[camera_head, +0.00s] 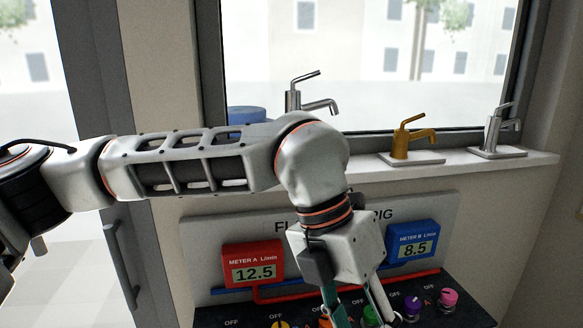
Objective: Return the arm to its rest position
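My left arm (190,165) reaches in from the left, across the front of the rig, and bends down at the wrist. My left gripper (362,316) points down at the row of knobs near the bottom edge. Its two fingers stand apart, with a green knob (371,315) showing between them; whether they touch it I cannot tell. The fingertips are at or past the bottom edge. My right gripper is not in view.
Behind the arm is a panel with a red meter (253,264) reading 12.5 and a blue meter (412,241) reading 8.5. Purple (412,307) and pink (448,298) knobs sit right of the gripper. Faucets, one of them gold (401,146), stand on the window sill (455,165).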

